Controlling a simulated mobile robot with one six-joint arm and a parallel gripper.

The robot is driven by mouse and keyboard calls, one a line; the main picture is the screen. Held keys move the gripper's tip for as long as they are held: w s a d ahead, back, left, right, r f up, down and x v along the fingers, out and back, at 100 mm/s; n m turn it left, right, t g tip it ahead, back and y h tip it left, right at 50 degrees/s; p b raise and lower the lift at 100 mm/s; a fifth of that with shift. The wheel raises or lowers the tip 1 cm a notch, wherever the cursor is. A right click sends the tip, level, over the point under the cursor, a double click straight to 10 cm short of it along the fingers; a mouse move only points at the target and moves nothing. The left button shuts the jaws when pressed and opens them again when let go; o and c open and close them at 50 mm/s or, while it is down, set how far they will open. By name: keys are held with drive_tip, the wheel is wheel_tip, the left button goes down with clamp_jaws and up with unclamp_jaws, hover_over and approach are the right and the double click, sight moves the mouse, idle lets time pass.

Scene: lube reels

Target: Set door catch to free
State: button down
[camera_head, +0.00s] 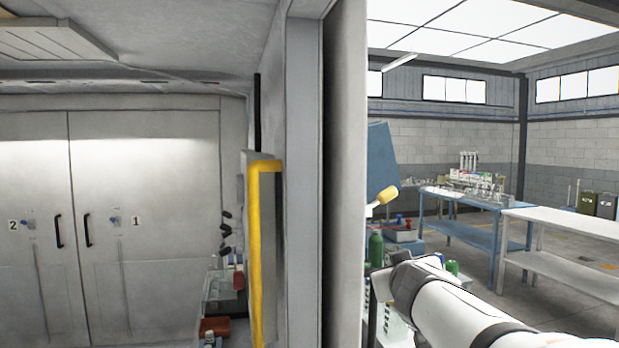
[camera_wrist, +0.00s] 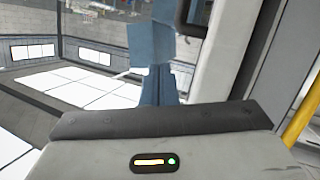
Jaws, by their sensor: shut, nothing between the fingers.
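No part is clearly readable as the door catch. Two pale doors stand at the left in the head view, door 2 (camera_head: 35,170) and door 1 (camera_head: 165,170). Each has a small blue knob, one by the 2 (camera_head: 29,224) and one by the 1 (camera_head: 114,221), and a black handle near the middle seam. The knobs' settings are too small to tell.
A pale upright wall (camera_head: 345,180) divides the door area from the workshop. A yellow-edged panel (camera_head: 257,250) juts out left of it. A blue workbench (camera_head: 465,235) and a white bench (camera_head: 560,225) stand at the right. Green bottles (camera_head: 376,250) are close to my arm.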

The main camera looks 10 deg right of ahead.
wheel_tip(320, 180, up, 17)
drive_tip(key=w+d+n+t+y+p, duration=0.1)
drive_tip(key=w+n+t+y+p, duration=0.1)
drive_tip(key=n+t+y, duration=0.2)
drive_tip(key=n+y, duration=0.2)
drive_tip(key=n, duration=0.1)
drive_tip(key=shift+w+d+f+t+y, duration=0.2)
drive_tip(key=shift+d+t+y, duration=0.1)
drive_tip(key=shift+t, duration=0.1)
drive_tip(key=r+p, duration=0.1)
drive_tip(key=p, duration=0.1)
hover_over(380, 200)
drive_tip(key=a, duration=0.1)
drive_tip(key=d+f, duration=0.1)
drive_tip(key=s+d+f, duration=0.1)
drive_tip(key=f, duration=0.1)
drive_tip(key=shift+f+b, duration=0.15)
drive_tip(key=shift+b, duration=0.2)
drive_tip(key=shift+a, duration=0.1)
